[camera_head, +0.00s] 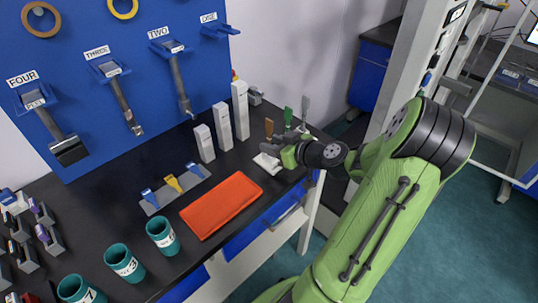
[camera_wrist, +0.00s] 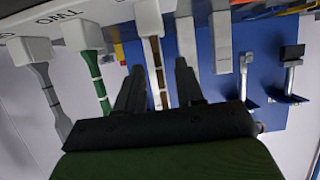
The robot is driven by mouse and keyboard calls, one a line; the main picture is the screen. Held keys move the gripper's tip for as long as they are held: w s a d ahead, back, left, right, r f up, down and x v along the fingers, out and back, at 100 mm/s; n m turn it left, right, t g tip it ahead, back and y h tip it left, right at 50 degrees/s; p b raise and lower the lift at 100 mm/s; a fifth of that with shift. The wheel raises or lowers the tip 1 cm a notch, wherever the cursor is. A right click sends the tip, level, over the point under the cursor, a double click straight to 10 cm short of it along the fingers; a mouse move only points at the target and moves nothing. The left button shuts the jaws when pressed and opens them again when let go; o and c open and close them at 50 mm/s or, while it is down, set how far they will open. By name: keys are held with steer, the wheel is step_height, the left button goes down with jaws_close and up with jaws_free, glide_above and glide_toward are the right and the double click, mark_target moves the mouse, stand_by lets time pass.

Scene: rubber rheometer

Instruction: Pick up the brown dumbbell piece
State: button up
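The brown dumbbell piece (camera_head: 269,128) stands upright near the right end of the black table, in a white holder (camera_head: 268,162). A green piece (camera_head: 288,116) and a grey piece (camera_head: 304,106) stand beside it. My gripper (camera_head: 270,144) is at the brown piece in the head view and hides its lower part. In the wrist view, which looks upside down, my gripper (camera_wrist: 158,82) is open. The brown piece (camera_wrist: 157,62) shows between its two fingers; contact cannot be told. The green piece (camera_wrist: 97,80) and grey piece (camera_wrist: 50,98) are to the left.
Several white blocks (camera_head: 222,127) stand left of the gripper, close by. An orange mat (camera_head: 220,205), a grey rack with coloured pieces (camera_head: 174,188) and teal cups (camera_head: 163,236) lie further left. A blue tool board (camera_head: 120,80) rises behind.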

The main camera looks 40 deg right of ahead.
steer(key=shift+x, duration=1.1)
jaws_close()
